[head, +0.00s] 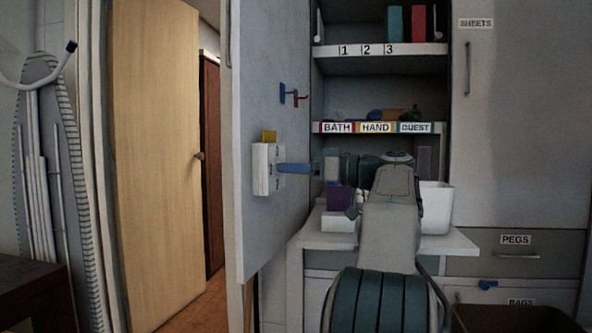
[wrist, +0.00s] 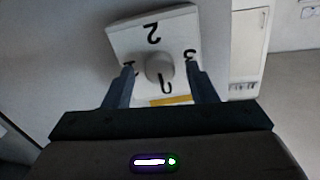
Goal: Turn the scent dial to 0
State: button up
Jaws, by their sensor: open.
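The scent dial is a white square box (head: 263,170) on the inner face of the open grey cabinet door. In the wrist view its face (wrist: 183,30) shows upside down, with 2 at the top, 3 at right and a partly covered 0 below. A mark at left is mostly hidden by a finger. A round pale knob (wrist: 159,67) stands out from the middle of the face. My gripper (wrist: 160,72) is open, with one blue-grey finger on each side of the knob and gaps between. In the head view my gripper (head: 293,168) reaches the box from the right. I cannot tell where the knob points.
A yellow tab (head: 268,135) sits on top of the box. Blue and red hooks (head: 289,95) are on the door (head: 262,235) above it. Labelled shelves (head: 380,127) and a counter with a white bin (head: 436,206) and purple box (head: 340,199) lie to the right.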

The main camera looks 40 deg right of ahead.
jog(key=shift+s, duration=0.1)
jog(key=p+v, duration=0.3)
jog(key=v, duration=1)
jog(key=shift+s+d+p, duration=0.2)
jog(key=shift+p, duration=0.15)
jog(key=shift+f, duration=0.1)
